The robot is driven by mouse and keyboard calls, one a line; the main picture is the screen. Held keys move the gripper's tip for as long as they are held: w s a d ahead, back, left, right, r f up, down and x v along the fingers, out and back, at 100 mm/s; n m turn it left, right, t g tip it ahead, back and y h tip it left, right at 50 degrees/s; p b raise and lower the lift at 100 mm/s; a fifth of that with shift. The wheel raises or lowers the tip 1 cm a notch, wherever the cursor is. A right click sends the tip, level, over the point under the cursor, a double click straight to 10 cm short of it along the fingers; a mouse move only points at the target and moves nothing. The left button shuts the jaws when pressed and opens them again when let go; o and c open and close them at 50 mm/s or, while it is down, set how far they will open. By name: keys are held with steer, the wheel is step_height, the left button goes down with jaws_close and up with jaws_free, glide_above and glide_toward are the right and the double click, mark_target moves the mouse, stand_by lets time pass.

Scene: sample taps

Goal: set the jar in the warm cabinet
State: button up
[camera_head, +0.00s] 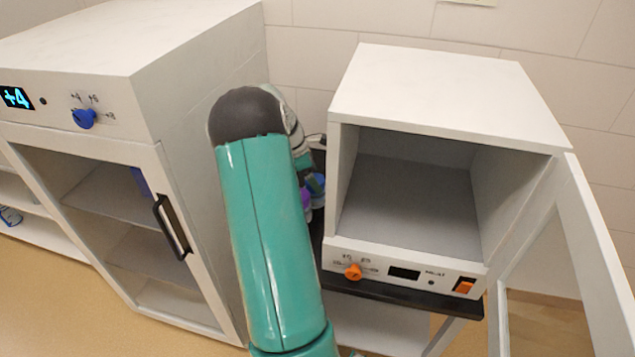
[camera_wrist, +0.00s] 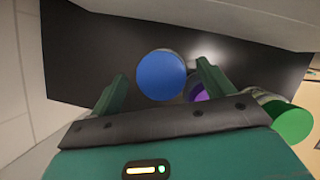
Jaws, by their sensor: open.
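The warm cabinet (camera_head: 440,95), labelled with what looks like HEAT, stands at right with its chamber empty and its door (camera_head: 597,240) swung open to the right. Three lidded jars show in the wrist view: a blue-lidded jar (camera_wrist: 161,76), a purple-lidded jar (camera_wrist: 197,92) and a green-lidded jar (camera_wrist: 287,122). My gripper (camera_wrist: 162,70) is open, with the blue lid in view between its fingers; contact cannot be told. In the head view my arm hides the gripper, and only bits of the blue lid (camera_head: 317,183) and purple lid (camera_head: 305,198) show.
A cold cabinet (camera_head: 75,50) showing +4 stands at left, its glass door with a black handle (camera_head: 171,226) apparently shut. The jars stand on a dark surface (camera_wrist: 85,55) in the gap between the cabinets. The warm cabinet's front has an orange knob (camera_head: 352,272) and orange switch (camera_head: 465,286).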

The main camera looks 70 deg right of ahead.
steer(key=v, duration=0.8)
steer(key=shift+r, duration=0.25)
steer(key=shift+a, duration=0.1)
steer(key=w+a+r+m+t, duration=0.1)
steer(key=w+a+r+t, duration=0.2)
steer(key=a, duration=0.6)
steer(key=w+a+r+m, duration=0.1)
steer(key=w+a+r, duration=0.35)
steer(key=a, duration=0.45)
steer(key=w+a+r+m+t, duration=0.1)
steer(key=w+a+r+t, duration=0.1)
steer(key=a+r, duration=0.45)
steer(key=s+a+m+t, duration=0.1)
steer(key=s+a, duration=0.2)
steer(key=a, duration=0.7)
steer(key=s+a+m+t+y, duration=0.1)
steer(key=s+a+t, duration=0.1)
steer(key=a, duration=0.7)
steer(key=s+a+m+t+y, duration=0.1)
steer(key=s+a, duration=0.3)
steer(key=a, duration=0.6)
steer(key=shift+s+a+t, duration=0.3)
steer(key=shift+s+a+f, duration=0.15)
steer(key=shift+s+a, duration=0.1)
steer(key=shift+a, duration=0.05)
